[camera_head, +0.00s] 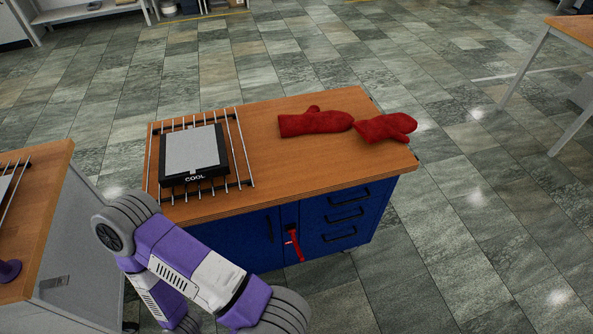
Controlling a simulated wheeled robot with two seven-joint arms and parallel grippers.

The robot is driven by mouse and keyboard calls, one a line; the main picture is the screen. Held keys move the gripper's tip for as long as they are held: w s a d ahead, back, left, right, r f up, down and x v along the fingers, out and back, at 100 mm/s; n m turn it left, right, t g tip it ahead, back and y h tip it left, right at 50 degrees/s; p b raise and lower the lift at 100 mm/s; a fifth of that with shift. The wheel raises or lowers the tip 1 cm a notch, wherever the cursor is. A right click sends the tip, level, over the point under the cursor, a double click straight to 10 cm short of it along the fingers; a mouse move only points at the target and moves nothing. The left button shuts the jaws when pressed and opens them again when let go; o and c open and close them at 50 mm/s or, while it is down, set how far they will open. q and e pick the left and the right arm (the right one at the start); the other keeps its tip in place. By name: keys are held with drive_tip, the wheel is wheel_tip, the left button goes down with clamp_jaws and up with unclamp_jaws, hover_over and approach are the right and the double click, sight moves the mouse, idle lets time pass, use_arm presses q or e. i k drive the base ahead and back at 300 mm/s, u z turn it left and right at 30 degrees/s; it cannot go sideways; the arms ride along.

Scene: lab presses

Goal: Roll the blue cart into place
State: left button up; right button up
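The blue cart (347,216) stands in the middle of the floor in the head view. It has a wooden top (258,145), blue drawers and doors with dark handles, and a red latch or strap (294,245) on its front. One of my purple and white arms is bent in front of the cart's left front. It hides part of the front and lower left side. Neither gripper shows, so I cannot tell whether either touches the cart.
A wire rack (235,150) holds a dark-framed plate (192,151) marked COOL on the cart. Two red mitts (316,122) (385,127) lie beside it. A wood-topped bench (40,225) is at left, close to the cart. Another table (575,30) stands at upper right. Floor behind and right is clear.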

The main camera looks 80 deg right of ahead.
sight(287, 170)
drive_tip(key=u, duration=0.85)
drive_tip(key=k, duration=2.75)
drive_tip(key=z, duration=2.55)
drive_tip(key=k, duration=0.15)
drive_tip(key=u, duration=0.5)
drive_tip(key=i, duration=1)
